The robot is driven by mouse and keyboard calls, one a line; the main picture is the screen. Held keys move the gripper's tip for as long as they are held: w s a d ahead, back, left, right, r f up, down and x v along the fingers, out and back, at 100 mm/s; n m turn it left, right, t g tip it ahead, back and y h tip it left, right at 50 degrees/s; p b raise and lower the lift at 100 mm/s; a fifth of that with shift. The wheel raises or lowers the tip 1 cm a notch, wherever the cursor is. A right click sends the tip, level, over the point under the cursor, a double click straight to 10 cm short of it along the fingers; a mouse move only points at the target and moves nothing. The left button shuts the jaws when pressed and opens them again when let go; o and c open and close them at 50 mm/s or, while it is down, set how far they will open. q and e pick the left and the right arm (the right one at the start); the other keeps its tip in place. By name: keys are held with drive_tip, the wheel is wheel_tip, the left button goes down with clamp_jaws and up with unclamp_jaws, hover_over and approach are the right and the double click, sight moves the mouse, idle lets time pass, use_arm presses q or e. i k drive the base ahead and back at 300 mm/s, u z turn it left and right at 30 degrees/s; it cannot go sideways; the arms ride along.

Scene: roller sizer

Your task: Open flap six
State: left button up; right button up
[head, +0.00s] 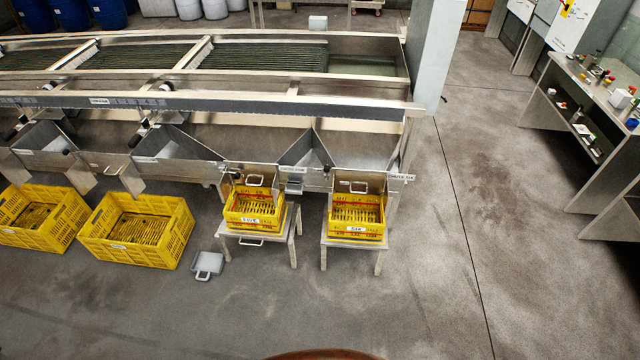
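Flap six (372,184) is a metal plate with a pale handle, at the mouth of the rightmost chute of the sizer. It appears to hang down across the mouth, just above a yellow crate; whether it is fully shut is hard to tell at this size. A label that seems to read chute six (401,177) is to its right. The yellow crate (357,237), marked six, stands on a small metal stand below. Neither of my grippers is in the head view.
A similar handled flap (254,180) and crate five (249,219) are to the left. A bench (590,130) stands at right. Floor in front is clear.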

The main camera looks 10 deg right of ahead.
sight(351, 181)
drive_tip(key=u, duration=0.35)
drive_tip(key=i, duration=1.35)
drive_tip(key=z, duration=0.35)
